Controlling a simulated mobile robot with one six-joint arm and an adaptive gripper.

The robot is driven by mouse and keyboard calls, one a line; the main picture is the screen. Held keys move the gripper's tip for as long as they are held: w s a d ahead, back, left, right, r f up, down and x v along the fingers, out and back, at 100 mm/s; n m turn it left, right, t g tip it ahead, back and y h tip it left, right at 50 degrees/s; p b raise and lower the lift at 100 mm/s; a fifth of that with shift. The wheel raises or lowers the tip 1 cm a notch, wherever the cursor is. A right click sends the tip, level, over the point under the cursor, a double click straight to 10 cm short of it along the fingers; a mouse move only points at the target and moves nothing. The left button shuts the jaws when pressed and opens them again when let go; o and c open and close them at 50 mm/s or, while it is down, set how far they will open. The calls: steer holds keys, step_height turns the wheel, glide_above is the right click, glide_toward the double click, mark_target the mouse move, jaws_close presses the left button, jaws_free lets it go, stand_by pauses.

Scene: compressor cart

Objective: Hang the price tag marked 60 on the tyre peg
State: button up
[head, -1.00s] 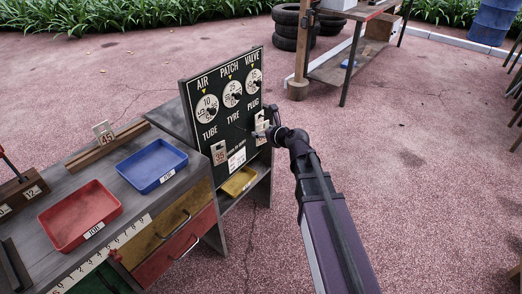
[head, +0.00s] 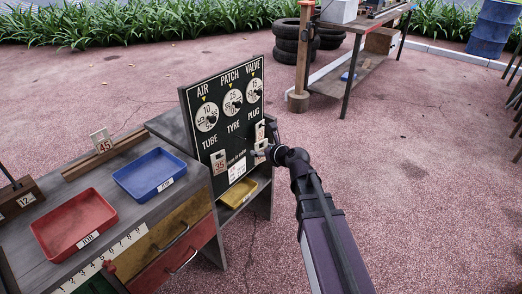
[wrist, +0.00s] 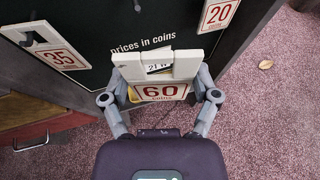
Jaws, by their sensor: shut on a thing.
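The price tag marked 60 (wrist: 161,91) is a white plate with red digits, held upright between the fingers of my gripper (wrist: 158,68) in the wrist view. My gripper (head: 259,153) is just in front of the lower right of the black price board (head: 224,131) in the head view. The tag is small there and partly covered by the gripper. The space under the word TYRE has no tag; the tyre peg is too small to make out clearly. The held tag is below and to the right of that space.
A tag marked 35 (wrist: 57,57) hangs under TUBE and a tag marked 20 (wrist: 218,13) under PLUG, close to my gripper. A yellow tray (head: 238,194) lies on a shelf below the board. Blue (head: 133,191) and red (head: 38,229) trays stand on the cart. Open paving lies right.

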mark_target(236, 142)
steer(key=shift+w+a, duration=0.1)
steer(key=shift+w+a+f+b, duration=0.1)
steer(key=shift+w+a+f, duration=0.05)
steer(key=shift+w+a, duration=0.8)
steer(key=shift+w+a+f+b, duration=0.15)
steer(key=shift+w+a, duration=0.55)
steer(key=shift+a, duration=0.45)
steer(key=shift+w+a+f+b, duration=0.1)
steer(key=shift+w+a, duration=0.7)
steer(key=shift+a, duration=0.25)
steer(key=shift+w+a+f+b, duration=0.35)
steer(key=shift+a, duration=0.1)
steer(key=shift+a, duration=0.1)
steer(key=o, duration=0.7)
steer(key=shift+c, duration=0.2)
steer(key=shift+f, duration=0.1)
